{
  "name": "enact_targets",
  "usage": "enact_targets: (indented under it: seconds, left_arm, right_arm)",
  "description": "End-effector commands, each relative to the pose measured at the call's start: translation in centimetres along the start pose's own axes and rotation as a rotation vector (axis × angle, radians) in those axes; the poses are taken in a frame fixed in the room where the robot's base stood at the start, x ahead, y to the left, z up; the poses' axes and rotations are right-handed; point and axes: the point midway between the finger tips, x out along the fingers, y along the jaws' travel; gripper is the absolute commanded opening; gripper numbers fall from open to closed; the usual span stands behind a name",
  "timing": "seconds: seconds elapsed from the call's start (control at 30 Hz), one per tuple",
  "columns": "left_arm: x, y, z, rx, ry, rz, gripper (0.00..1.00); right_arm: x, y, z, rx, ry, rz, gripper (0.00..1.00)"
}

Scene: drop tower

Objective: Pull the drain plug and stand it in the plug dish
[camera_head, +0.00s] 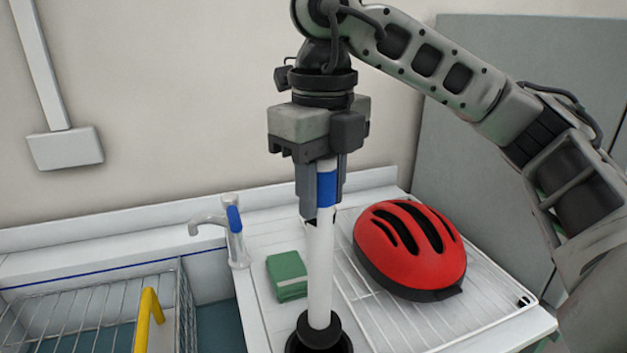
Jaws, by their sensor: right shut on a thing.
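The drain plug (319,265) is a tall white tube with a blue band near its top and a black collar at its foot. It stands about upright. My right gripper (321,205) points down from above and is shut on the tube's upper part, around the blue band. Below the collar is a black round piece (300,347), cut off by the bottom edge of the view. I cannot tell whether this is the plug dish or part of the plug, nor whether the plug rests on it. My left gripper is not in view.
A red helmet (409,245) lies on a white wire rack (490,318) right of the plug. A folded green cloth (287,276) and a tap (233,235) are left of it. A wire basket (95,295) with a yellow handle (147,315) is at the sink, lower left.

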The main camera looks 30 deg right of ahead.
Motion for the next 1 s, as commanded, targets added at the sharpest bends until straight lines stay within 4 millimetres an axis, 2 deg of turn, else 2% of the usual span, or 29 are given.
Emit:
enact_targets:
  seconds: [0.17,0.5,1.0]
  left_arm:
    - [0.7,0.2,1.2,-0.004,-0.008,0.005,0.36]
    - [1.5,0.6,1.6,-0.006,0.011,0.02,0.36]
    - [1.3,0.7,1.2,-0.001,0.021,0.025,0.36]
  right_arm:
    - [1.6,0.0,0.0,0.001,-0.002,0.0,0.0]
    - [4.9,0.0,0.0,0.001,-0.003,0.0,0.0]
    - [5.3,0.0,0.0,0.001,-0.003,0.001,0.0]
